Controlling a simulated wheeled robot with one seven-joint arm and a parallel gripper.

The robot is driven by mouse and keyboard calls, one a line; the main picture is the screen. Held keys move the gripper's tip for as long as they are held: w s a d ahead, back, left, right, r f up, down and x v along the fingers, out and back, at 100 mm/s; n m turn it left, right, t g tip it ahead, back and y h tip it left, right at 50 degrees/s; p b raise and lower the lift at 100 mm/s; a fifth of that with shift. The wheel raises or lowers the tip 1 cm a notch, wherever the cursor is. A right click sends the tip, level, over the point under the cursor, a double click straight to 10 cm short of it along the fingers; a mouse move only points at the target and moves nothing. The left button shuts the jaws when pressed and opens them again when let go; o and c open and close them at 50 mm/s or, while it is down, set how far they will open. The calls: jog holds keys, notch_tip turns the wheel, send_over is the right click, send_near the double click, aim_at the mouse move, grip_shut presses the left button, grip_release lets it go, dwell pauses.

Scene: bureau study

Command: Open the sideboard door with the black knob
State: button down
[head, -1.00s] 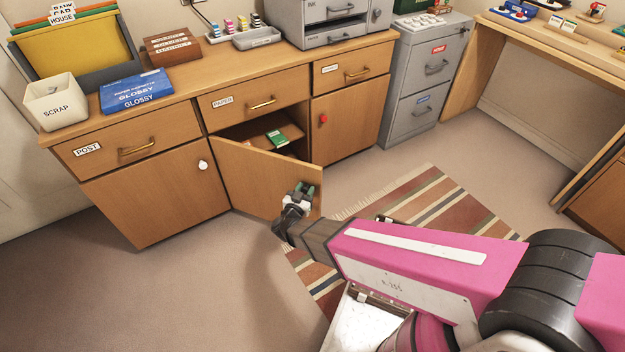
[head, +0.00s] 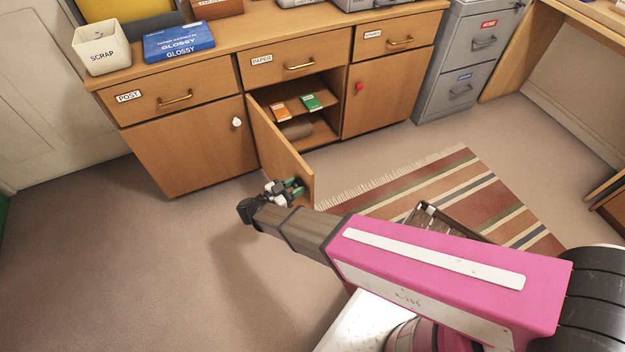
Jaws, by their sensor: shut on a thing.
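The sideboard (head: 205,168) stands along the wall. Its middle door (head: 279,155) is swung well out toward me, hinged on its left side, and the compartment behind it shows. My gripper (head: 291,188) is at the free edge of this door, near its outer face, and is shut on the knob there. The knob itself is hidden by the jaws, so its colour does not show. The left door has a white knob (head: 237,122) and the right door a red knob (head: 360,87); both doors are closed.
A striped rug (head: 450,195) lies to the right. The floor at left (head: 110,250) is clear. A grey filing cabinet (head: 470,60) stands right.

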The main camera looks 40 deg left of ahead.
jog(key=shift+s+a+m+g+h, duration=0.15)
jog(key=shift+s+a+m+h, duration=0.15)
jog(key=shift+s, duration=0.4)
jog(key=shift+s+a+m+g+h, duration=0.15)
jog(key=shift+s+a+h, duration=0.2)
jog(key=shift+s, duration=0.4)
jog(key=shift+s+a+m+g+h, duration=0.1)
jog(key=shift+s+a+m+h, duration=0.2)
jog(key=shift+s, duration=0.4)
jog(key=c, duration=0.8)
grip_release()
jog(key=shift+o, duration=0.2)
